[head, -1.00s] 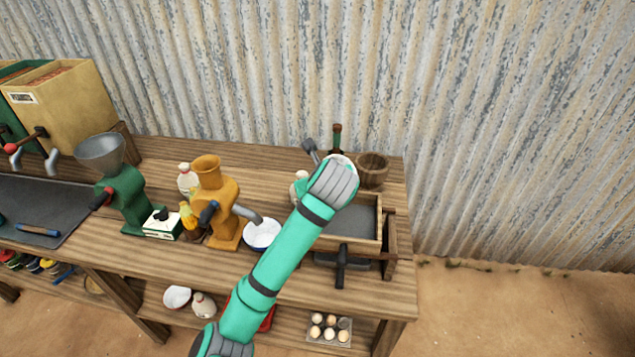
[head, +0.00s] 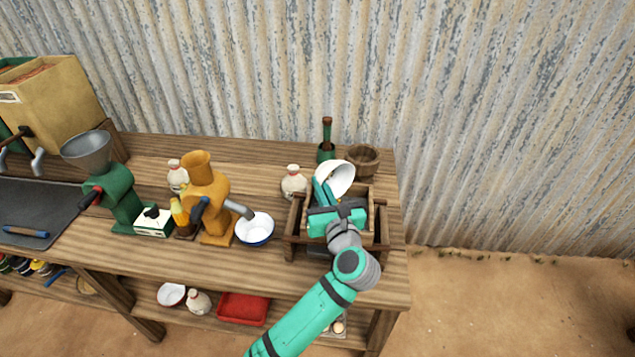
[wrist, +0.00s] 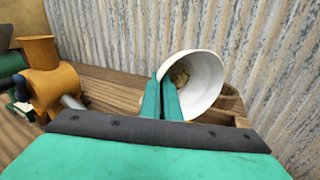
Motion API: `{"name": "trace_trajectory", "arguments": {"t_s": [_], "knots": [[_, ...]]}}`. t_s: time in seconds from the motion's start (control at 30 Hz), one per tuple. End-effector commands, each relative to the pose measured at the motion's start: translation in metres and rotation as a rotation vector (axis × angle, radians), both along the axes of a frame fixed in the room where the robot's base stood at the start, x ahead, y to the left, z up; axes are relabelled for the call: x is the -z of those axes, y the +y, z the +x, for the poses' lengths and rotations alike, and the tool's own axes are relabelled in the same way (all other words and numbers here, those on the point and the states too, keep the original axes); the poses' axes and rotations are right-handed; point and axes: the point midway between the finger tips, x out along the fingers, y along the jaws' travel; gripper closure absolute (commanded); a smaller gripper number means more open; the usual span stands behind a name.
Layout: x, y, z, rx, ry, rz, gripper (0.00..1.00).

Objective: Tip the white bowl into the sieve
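The white bowl (head: 337,179) is tilted on its side above the back part of the sieve. My gripper (head: 322,192) is shut on its rim at the left. In the wrist view the two green fingers (wrist: 169,98) pinch the rim of the bowl (wrist: 207,84), whose mouth faces towards the camera. The sieve, a wooden-framed box (head: 371,215), stands at the right end of the bench. My gripper and wrist hide most of its inside, so I cannot tell what is in it.
A wooden tub (head: 364,158) and a dark green bottle (head: 326,142) stand behind the sieve. A white jar (head: 293,182) is to its left. A second bowl (head: 254,229) sits under the orange mill (head: 208,195). A corrugated wall closes the back.

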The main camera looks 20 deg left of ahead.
Motion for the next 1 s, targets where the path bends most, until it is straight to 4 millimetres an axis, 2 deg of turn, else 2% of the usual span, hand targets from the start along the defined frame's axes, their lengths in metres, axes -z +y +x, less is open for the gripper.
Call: {"name": "trace_trajectory", "arguments": {"t_s": [0.7, 1.0], "knots": [[-0.001, -0.026, -0.015, -0.001, -0.171, 0.312, 1.00], [-0.002, -0.032, -0.019, -0.001, -0.214, 0.386, 1.00]]}}
